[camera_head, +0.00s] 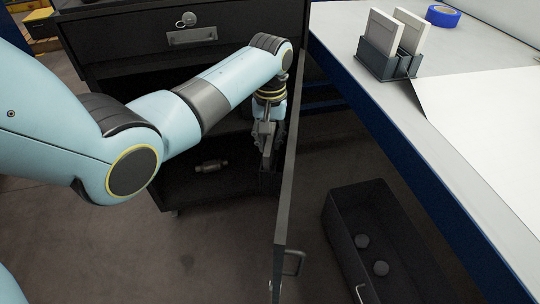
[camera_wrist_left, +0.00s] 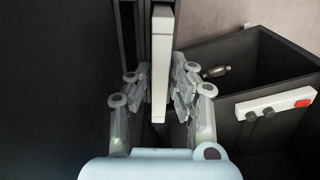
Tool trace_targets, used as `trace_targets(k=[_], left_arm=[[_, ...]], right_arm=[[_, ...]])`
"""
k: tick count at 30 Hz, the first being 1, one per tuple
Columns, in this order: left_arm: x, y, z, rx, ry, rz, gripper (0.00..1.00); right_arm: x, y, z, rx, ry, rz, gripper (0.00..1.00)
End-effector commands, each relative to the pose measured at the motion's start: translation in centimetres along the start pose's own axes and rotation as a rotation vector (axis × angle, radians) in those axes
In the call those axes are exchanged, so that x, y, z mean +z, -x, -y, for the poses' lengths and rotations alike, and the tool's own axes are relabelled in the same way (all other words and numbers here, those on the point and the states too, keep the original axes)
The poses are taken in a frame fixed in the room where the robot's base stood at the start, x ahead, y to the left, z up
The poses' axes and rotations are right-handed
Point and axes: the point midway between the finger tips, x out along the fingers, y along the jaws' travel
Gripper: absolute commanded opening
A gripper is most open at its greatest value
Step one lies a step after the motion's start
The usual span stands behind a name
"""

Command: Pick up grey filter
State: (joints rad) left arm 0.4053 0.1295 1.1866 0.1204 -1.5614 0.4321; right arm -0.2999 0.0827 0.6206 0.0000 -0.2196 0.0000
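In the left wrist view a pale grey, flat, upright panel (camera_wrist_left: 161,60), which looks like the grey filter, stands edge-on between my left gripper's fingers. My left gripper (camera_wrist_left: 155,88) is open around it, with a gap visible on the panel's left; the right fingers are close to the panel, and I cannot tell whether they touch. In the head view my left gripper (camera_head: 268,140) points down inside the dark cabinet, beside its open door. The panel cannot be made out there. My right gripper is not in view.
The open door (camera_head: 290,150) stands close right of my left gripper. A small cylindrical part (camera_head: 211,165) lies left of it. A grey table (camera_head: 455,120) holds a dark rack (camera_head: 377,62) with two pale plates. A dark bin (camera_head: 345,235) with two balls sits below.

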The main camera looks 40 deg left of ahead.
Motion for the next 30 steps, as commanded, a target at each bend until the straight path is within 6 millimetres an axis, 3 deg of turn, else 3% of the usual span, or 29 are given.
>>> trace_targets(k=[1,3,17,23,30], left_arm=[[0.0,0.0,0.0,0.000,0.000,0.000,0.10],[0.0,0.0,0.0,0.000,0.000,0.000,0.00],[0.0,0.3,0.0,0.000,0.000,0.000,0.00],[-0.1,2.5,0.0,0.000,0.000,-0.002,0.00],[-0.1,7.2,0.0,0.002,0.001,-0.004,0.00]], right_arm=[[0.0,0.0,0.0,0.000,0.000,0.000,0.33],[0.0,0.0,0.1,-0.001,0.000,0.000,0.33],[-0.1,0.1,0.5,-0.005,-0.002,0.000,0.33],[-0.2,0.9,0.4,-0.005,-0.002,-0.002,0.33],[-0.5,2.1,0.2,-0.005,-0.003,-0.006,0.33]])
